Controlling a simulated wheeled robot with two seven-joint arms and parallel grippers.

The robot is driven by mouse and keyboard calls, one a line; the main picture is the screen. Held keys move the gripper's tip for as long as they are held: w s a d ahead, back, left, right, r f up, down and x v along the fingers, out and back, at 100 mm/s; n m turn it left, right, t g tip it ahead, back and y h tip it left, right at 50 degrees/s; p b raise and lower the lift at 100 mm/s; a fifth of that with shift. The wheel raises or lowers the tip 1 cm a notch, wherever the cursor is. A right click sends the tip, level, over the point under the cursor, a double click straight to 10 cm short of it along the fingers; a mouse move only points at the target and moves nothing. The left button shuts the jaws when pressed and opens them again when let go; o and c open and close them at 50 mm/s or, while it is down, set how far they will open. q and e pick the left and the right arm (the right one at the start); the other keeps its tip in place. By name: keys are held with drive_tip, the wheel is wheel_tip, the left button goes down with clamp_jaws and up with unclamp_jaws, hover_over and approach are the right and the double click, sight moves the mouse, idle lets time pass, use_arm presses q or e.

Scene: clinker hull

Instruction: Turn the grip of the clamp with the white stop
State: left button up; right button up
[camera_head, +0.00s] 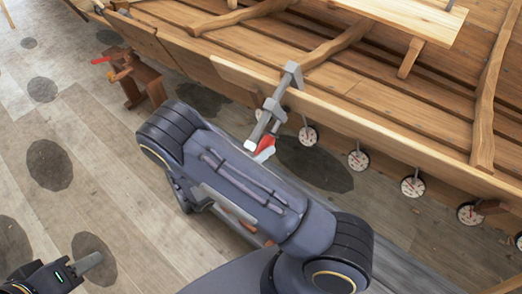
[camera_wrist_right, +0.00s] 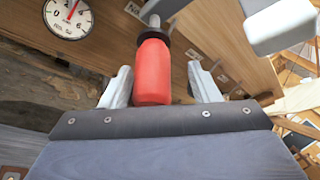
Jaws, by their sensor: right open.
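The clamp (camera_head: 276,108) sits on the edge of the wooden hull, with its grey bar reaching down toward my right arm. Its red grip (camera_head: 265,145) shows at the lower end; the right wrist view shows the same red grip (camera_wrist_right: 152,72) large and close. The white stop (camera_wrist_right: 285,25) is at the upper right of that view. My right gripper (camera_wrist_right: 162,86) is open, with one finger on each side of the red grip and visible gaps on both sides. In the head view my right arm hides most of this gripper. My left gripper (camera_head: 88,263) is at the lower left, away from the clamp.
The hull's planked side (camera_head: 345,120) runs along the right, with several round dials (camera_head: 357,160) hanging below its edge. One dial (camera_wrist_right: 68,17) is near the right gripper. A wooden stand (camera_head: 140,83) with a red-handled tool is at the upper left. The left floor is mostly clear.

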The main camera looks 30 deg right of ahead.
drive_tip(key=s+a+f+b, duration=0.1)
drive_tip(key=a, duration=0.6)
drive_tip(key=shift+a+b, duration=0.35)
idle(1.0)
